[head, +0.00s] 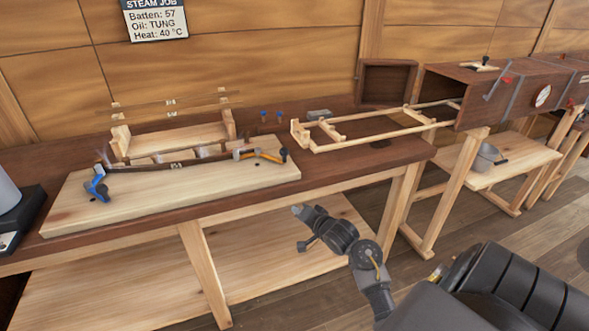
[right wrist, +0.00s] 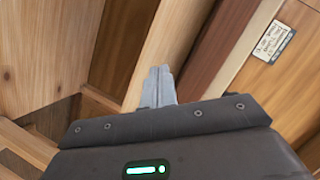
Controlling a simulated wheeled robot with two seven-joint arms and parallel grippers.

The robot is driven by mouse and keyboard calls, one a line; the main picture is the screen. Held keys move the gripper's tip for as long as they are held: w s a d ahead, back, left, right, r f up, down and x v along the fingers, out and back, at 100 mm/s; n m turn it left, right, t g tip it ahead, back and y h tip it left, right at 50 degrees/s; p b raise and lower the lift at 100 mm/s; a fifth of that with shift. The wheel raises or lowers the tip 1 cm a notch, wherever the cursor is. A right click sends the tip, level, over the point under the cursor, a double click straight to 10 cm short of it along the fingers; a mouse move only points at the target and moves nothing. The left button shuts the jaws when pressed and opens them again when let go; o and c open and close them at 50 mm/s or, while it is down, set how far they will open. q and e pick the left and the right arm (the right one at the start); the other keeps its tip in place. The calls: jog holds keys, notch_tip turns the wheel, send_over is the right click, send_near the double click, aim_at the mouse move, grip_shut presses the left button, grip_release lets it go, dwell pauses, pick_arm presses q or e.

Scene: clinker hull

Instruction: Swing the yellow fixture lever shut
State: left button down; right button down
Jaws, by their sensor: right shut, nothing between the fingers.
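The yellow fixture lever (head: 268,155) is at the right end of the pale fixture board (head: 230,184) on the bench. It points right, away from the curved dark batten (head: 200,161), and ends in a black knob. A blue lever (head: 97,188) is at the batten's left end. My right gripper (head: 297,209) is in front of the bench edge, below and right of the yellow lever and apart from it. Its fingers are shut and empty, as the right wrist view (right wrist: 158,88) also shows. The levers do not show there. My left gripper is out of view.
A wooden rack (head: 180,138) stands behind the board. A slatted wooden frame (head: 350,138) runs right to the open dark steam box (head: 450,100). A bench leg (head: 205,272) and lower shelf (head: 270,260) are near my right gripper. A grey pot (head: 487,157) sits on the right shelf.

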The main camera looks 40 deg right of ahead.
jog(key=d+r+m+t, duration=0.2)
jog(key=d+r+m, duration=0.1)
jog(key=r, duration=0.4)
jog(key=d+r+m+t, duration=0.2)
jog(key=d+r, duration=0.1)
jog(key=r, duration=0.4)
jog(key=shift+h, duration=0.4)
jog(key=w, duration=0.7)
jog(key=w+d, duration=0.1)
jog(key=w, duration=0.2)
jog(key=shift+w+r+b, duration=0.15)
jog(key=shift+r+b, duration=0.2)
